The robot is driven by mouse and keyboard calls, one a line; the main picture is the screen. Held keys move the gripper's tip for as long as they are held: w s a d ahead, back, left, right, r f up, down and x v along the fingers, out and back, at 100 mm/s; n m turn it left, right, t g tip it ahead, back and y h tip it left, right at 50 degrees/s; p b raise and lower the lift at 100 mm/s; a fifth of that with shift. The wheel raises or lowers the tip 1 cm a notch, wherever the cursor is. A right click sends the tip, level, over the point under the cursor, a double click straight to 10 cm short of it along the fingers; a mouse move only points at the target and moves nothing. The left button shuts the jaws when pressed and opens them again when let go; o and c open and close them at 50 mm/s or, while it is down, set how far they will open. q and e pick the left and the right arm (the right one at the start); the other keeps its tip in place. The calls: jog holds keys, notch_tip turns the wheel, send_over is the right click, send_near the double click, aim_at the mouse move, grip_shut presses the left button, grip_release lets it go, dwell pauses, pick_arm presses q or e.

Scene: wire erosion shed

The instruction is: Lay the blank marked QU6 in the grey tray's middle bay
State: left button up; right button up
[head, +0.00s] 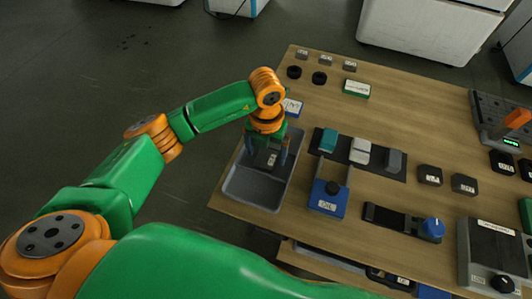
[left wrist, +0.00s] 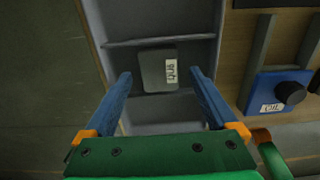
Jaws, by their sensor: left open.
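The grey tray (head: 250,190) stands at the table's near left corner; its walls and cross dividers show in the left wrist view (left wrist: 110,60). The dark blank marked QU6 (left wrist: 157,72) lies label up, apparently in the middle bay, just past a divider. It also shows in the head view (head: 264,161). My left gripper (left wrist: 160,82) is open, pointing down over the tray, with its blue fingers on either side of the blank and a visible gap to each. The fingers partly hide the tray in the head view. My right gripper is not in view.
Dark blanks (head: 430,175) lie further right. The table's left edge runs close beside the tray.

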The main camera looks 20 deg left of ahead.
aim_at(266, 159)
pick_arm(q)
notch_tip(266, 159, up, 11)
jog(key=shift+f, duration=0.2)
dwell(0.3)
